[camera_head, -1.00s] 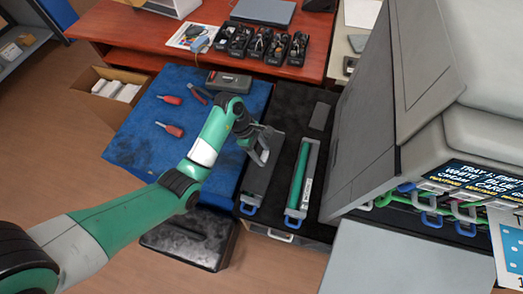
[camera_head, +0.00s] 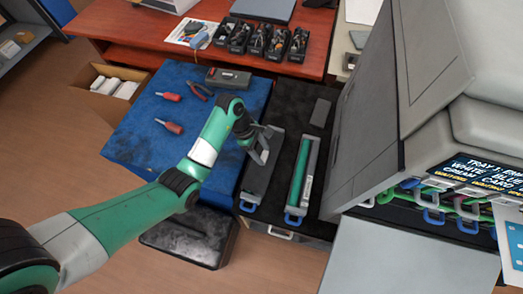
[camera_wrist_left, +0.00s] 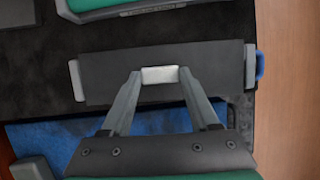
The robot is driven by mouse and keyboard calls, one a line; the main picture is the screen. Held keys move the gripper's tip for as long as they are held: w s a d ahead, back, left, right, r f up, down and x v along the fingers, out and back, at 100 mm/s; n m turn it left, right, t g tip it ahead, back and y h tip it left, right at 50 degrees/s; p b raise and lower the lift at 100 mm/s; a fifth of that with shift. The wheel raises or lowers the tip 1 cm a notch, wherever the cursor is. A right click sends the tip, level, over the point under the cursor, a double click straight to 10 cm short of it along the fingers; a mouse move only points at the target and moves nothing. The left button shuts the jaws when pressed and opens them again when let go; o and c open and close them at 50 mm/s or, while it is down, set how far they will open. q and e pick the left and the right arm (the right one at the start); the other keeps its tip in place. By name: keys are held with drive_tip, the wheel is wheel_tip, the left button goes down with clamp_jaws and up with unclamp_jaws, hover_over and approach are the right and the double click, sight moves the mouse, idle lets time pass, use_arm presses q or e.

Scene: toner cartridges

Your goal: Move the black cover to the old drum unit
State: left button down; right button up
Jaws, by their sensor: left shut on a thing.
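The black cover (camera_head: 259,173) is a long dark strip lying along the left drum unit (camera_head: 246,207), which has a blue end handle. In the left wrist view the cover (camera_wrist_left: 110,75) spans between the unit's pale end pieces. My left gripper (camera_head: 262,157) is shut on the cover near its middle, at a pale raised grip (camera_wrist_left: 160,75) between the fingertips (camera_wrist_left: 160,78). To its right lies the other drum unit (camera_head: 302,180), with a green drum showing and no cover over it. I cannot tell any gap under the cover. My right gripper is out of view.
Both units lie on a black mat (camera_head: 286,140). A grey block (camera_head: 320,113) lies at its back right. A blue mat (camera_head: 140,135) with screwdrivers and pliers is at left. The large printer (camera_head: 400,110) stands close on the right.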

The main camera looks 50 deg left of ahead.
use_arm(q)
drive_tip(key=shift+c, duration=0.3)
unclamp_jaws()
drive_tip(key=shift+r, duration=0.15)
drive_tip(key=p+v, duration=0.6)
drive_tip(key=v, duration=0.5)
drive_tip(key=shift+s+a+r, duration=0.1)
drive_tip(key=shift+r, duration=0.05)
